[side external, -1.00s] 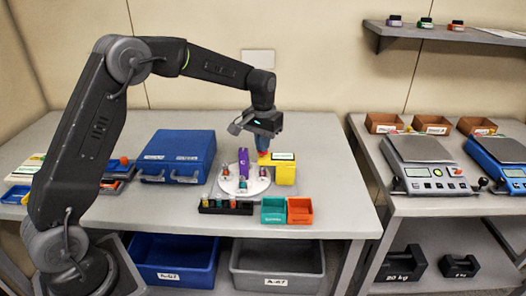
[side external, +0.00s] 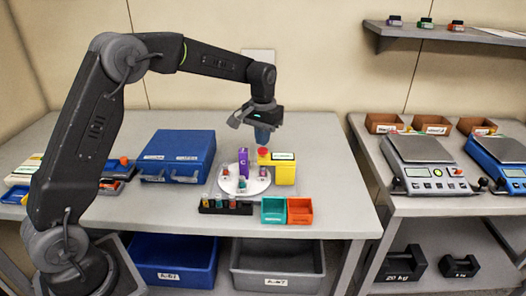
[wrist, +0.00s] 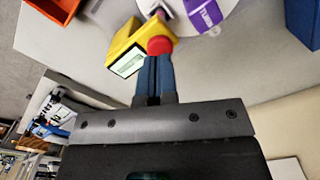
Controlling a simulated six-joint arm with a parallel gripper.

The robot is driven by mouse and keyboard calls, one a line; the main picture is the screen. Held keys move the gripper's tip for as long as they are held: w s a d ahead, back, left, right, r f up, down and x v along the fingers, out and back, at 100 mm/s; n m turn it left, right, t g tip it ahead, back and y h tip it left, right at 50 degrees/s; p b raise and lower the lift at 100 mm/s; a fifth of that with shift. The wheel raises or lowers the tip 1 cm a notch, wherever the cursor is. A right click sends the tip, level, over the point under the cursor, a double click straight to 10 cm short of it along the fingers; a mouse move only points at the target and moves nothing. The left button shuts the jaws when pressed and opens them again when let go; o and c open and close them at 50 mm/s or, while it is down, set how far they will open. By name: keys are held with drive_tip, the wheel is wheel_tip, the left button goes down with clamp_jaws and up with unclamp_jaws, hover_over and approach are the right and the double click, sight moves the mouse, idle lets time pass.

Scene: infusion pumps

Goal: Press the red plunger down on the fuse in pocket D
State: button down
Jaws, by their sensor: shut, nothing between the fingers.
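The red plunger (side external: 263,152) sits at the left of the top of a yellow press block (side external: 285,173). It also shows in the wrist view (wrist: 160,46), right at my fingertips. My gripper (side external: 262,144) is shut and empty, pointing down just above the plunger; I cannot tell whether a small gap remains. A white round plate (side external: 254,187) stands left of the yellow block and carries small fuses, one of them (side external: 225,174) on its left side, and a purple block (side external: 243,163). The pocket under the plunger is hidden and pocket D's letter is not readable.
A black rack (side external: 226,210) with several fuses stands in front of the plate. A teal bin (side external: 274,210) and an orange bin (side external: 300,210) are beside it. A blue case (side external: 177,156) stands at left. The table right of the yellow block is clear.

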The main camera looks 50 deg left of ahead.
sight(263, 149)
drive_tip(key=shift+r, duration=2.2)
drive_tip(key=shift+s+d+r, duration=0.1)
drive_tip(key=shift+s+r, duration=0.1)
drive_tip(key=shift+r, duration=0.05)
drive_tip(key=s+d+r+t, duration=0.1)
drive_tip(key=s+d+r, duration=0.15)
drive_tip(key=s, duration=0.25)
drive_tip(key=s+d+r+m+t, duration=0.1)
drive_tip(key=s+r, duration=0.2)
drive_tip(key=s, duration=0.2)
drive_tip(key=s+d+r+t, duration=0.1)
drive_tip(key=s+r, duration=0.2)
drive_tip(key=s, duration=0.1)
drive_tip(key=s+d+f+m+t, duration=0.1)
drive_tip(key=s+f, duration=0.1)
drive_tip(key=s, duration=0.6)
drive_tip(key=s+d+f+m+t, duration=0.1)
drive_tip(key=s+f, duration=0.1)
drive_tip(key=s, duration=0.6)
drive_tip(key=shift+d+t, duration=0.3)
drive_tip(key=shift+d, duration=0.05)
